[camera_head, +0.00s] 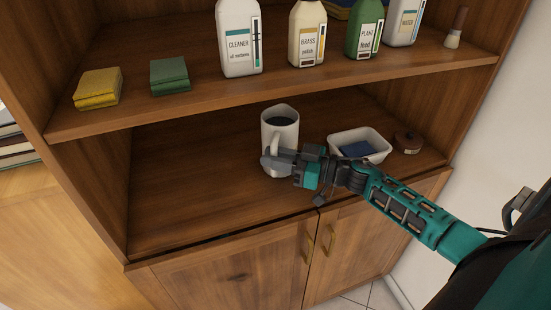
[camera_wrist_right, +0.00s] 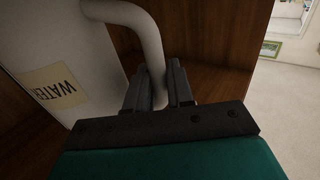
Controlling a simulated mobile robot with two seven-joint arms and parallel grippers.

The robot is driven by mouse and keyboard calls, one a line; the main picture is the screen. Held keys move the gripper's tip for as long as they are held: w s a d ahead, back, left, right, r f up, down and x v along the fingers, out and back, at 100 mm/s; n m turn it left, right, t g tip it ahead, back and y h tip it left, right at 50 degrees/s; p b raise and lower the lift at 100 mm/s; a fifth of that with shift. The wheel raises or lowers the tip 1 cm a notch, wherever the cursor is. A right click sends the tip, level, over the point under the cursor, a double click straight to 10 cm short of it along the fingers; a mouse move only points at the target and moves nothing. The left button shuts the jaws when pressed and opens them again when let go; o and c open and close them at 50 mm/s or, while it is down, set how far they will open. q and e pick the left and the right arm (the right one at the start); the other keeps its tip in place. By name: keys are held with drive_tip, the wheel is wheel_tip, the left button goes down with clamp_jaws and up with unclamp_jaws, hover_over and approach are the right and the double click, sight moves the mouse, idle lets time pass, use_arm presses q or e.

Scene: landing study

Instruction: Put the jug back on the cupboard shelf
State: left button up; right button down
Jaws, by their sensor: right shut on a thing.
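A white jug (camera_head: 281,128) with a dark opening stands upright at the lower cupboard shelf (camera_head: 190,190), near the middle. From this angle I cannot tell whether its base touches the shelf. My right gripper (camera_head: 276,164) is shut on the jug's handle, on its front side. In the right wrist view the jug (camera_wrist_right: 45,50) shows at the left with a "WATER" label, and its curved handle runs down between the two fingers of my right gripper (camera_wrist_right: 156,88). The fingers hide the lower part of the handle. My left gripper is not in view.
A white tub (camera_head: 343,139) with a blue thing inside and a small brown lidded pot (camera_head: 407,141) stand right of the jug. The lower shelf's left side is clear.

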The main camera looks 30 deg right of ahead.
drive_tip(key=shift+r, duration=0.15)
drive_tip(key=c, duration=1)
unclamp_jaws()
drive_tip(key=shift+f, duration=0.2)
